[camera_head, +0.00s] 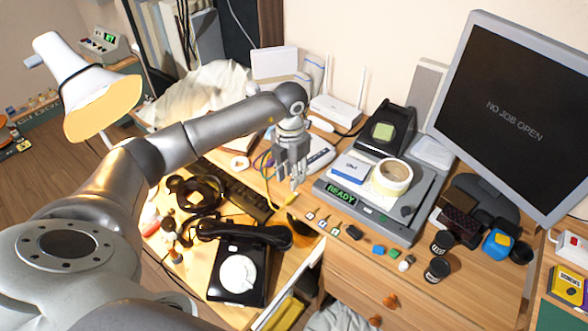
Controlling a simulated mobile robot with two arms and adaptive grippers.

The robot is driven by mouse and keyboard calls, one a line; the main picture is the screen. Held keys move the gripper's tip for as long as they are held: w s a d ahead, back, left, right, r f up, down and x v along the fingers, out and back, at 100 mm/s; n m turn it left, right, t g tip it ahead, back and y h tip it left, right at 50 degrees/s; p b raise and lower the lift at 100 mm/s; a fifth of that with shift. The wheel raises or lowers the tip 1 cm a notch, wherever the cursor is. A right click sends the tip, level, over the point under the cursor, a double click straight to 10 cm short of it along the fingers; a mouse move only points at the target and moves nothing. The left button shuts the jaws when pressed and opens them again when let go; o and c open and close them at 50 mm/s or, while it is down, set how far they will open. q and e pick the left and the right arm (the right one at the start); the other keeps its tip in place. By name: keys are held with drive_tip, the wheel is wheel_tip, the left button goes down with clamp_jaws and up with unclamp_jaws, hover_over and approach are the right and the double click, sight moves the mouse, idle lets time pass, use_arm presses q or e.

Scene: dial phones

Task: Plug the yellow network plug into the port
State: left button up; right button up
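My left gripper (293,181) points down over the middle of the desk, left of the grey device with the green READY display (341,194). Its fingers are small here, and I cannot tell whether they are apart or closed. A small yellow piece (290,201) lies just below the fingertips and may be the yellow network plug; its shape is unclear. Whether the gripper touches it cannot be told. A white router (337,108) with two antennas stands at the back. I cannot make out the port. My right gripper is not in view.
A black dial phone (238,272) stands at the front left, with a dark keyboard (236,190) behind it. A tape roll (391,177) sits on the grey device. A monitor (510,115) stands at the right. Several small parts lie along the desk's front.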

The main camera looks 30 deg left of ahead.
sight(291, 197)
use_arm(q)
drive_tip(key=shift+a+f, duration=0.1)
drive_tip(key=shift+a, duration=0.1)
drive_tip(key=shift+s+f+b, duration=0.1)
drive_tip(key=shift+f+b, duration=0.45)
drive_tip(key=shift+f, duration=0.05)
wheel_tip(291, 197, down, 8)
drive_tip(key=b, duration=0.5)
drive_tip(key=shift+d+r, duration=0.1)
drive_tip(key=shift+r, duration=0.1)
drive_tip(key=c, duration=0.6)
drive_tip(key=shift+c, duration=0.2)
drive_tip(key=shift+r, duration=0.15)
drive_tip(key=shift+r+p, duration=1.65)
drive_tip(key=shift+r, duration=0.8)
